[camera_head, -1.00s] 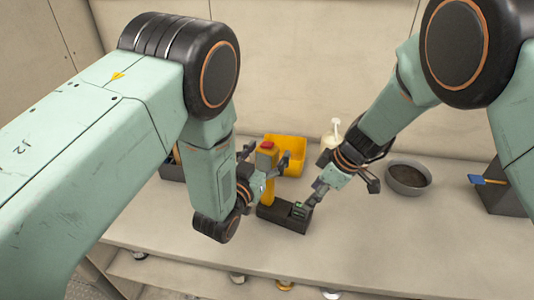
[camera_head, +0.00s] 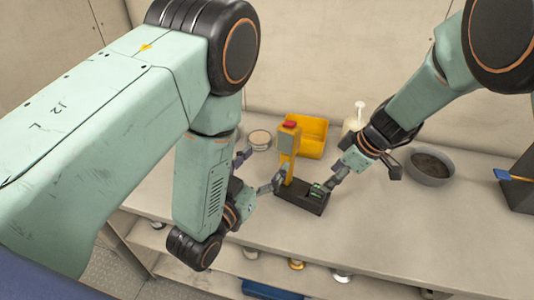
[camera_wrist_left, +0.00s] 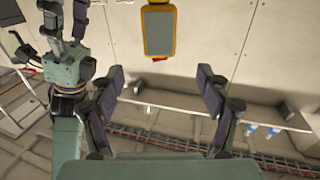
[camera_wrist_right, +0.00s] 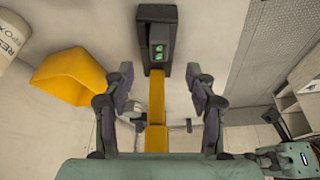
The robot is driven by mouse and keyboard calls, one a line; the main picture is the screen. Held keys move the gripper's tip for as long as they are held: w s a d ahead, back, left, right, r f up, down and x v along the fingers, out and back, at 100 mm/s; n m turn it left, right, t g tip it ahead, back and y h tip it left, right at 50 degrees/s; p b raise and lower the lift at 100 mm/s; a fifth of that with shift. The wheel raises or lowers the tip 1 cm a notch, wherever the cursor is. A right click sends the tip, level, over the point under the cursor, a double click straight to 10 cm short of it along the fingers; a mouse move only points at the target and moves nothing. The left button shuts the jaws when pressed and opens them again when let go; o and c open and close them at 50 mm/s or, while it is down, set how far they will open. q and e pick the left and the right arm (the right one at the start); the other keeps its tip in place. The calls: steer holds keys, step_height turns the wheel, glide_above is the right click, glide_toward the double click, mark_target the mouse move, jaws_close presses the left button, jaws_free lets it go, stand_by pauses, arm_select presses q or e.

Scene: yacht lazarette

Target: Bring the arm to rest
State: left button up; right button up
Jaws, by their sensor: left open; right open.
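A yellow handheld device (camera_head: 287,160) with a grey face and a red top stands upright in a black dock (camera_head: 304,197) on the bench. The dock shows green lights in the right wrist view (camera_wrist_right: 158,50). My left gripper (camera_head: 262,170) is open and empty, just left of the device and apart from it. The left wrist view shows the device (camera_wrist_left: 159,32) beyond the open fingers. My right gripper (camera_head: 360,180) is open beside the right end of the dock. One finger is close to the dock; I cannot tell whether it touches.
A yellow bin (camera_head: 308,137), a round tin (camera_head: 259,139) and a white pump bottle (camera_head: 354,118) stand behind. A grey bowl (camera_head: 430,168) and a dark box with a blue-handled tool (camera_head: 512,176) are at the right. The front bench surface (camera_head: 330,235) is clear.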

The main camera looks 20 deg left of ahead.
mark_target(285, 137)
steer(key=shift+w, duration=0.1)
stand_by(0.3)
arm_select(q)
steer(key=x, duration=1.1)
steer(key=shift+w, duration=0.4)
arm_select(e)
steer(key=shift+x, duration=0.9)
arm_select(q)
steer(key=shift+w+f, duration=0.1)
steer(key=shift+w, duration=0.1)
arm_select(e)
steer(key=shift+w+a+f, duration=0.15)
steer(key=shift+a+f, duration=0.05)
steer(key=shift+f, duration=0.3)
arm_select(q)
steer(key=shift+s+d, duration=0.1)
steer(key=shift+s, duration=0.1)
arm_select(e)
steer(key=shift+r, duration=0.1)
steer(key=shift+r, duration=0.1)
